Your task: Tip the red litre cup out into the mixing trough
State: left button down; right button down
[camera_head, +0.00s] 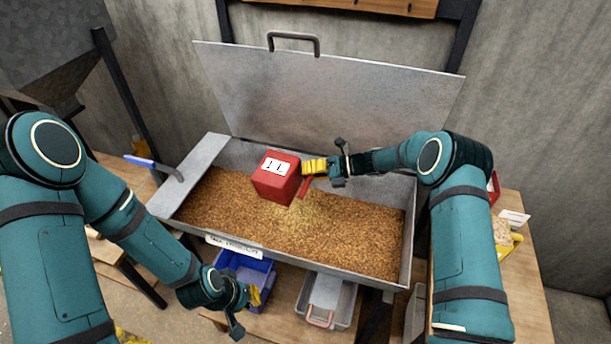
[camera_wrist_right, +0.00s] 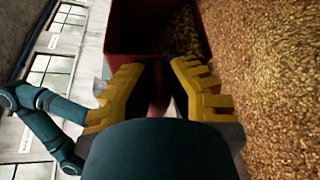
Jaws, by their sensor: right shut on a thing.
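The red litre cup (camera_head: 272,187), with a white "1 L" label, is held over the mixing trough (camera_head: 409,232). Its opening does not show in the head view. My right gripper (camera_head: 308,167) is shut on its handle; the right wrist view shows the handle between the yellow fingers (camera_wrist_right: 160,85). There, grain (camera_wrist_right: 181,35) shows between the cup's red walls (camera_wrist_right: 130,28). Brown grain (camera_head: 225,205) covers the trough floor, with a paler patch (camera_head: 318,217) just right of and below the cup. My left gripper (camera_head: 247,305) hangs in front of the trough, its jaw opening unclear.
The trough's raised metal lid (camera_head: 340,95) stands behind it. A blue bin (camera_head: 243,268) and a grey bin (camera_head: 327,298) sit below its front. A blue-handled tool (camera_head: 140,161) lies at the trough's left end. A yellow scoop-like item (camera_head: 510,243) is on the right table.

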jog(key=shift+w+d+r+m+g+y+b, duration=0.25)
jog(key=shift+w+m+y+b, duration=0.3)
jog(key=shift+m, duration=0.3)
jog(key=shift+w+d+r+m+g+y+b, duration=0.1)
jog(key=shift+w+d+m+g+y+b, duration=0.15)
jog(key=shift+m+y+b, duration=0.45)
jog(key=shift+h, duration=0.35)
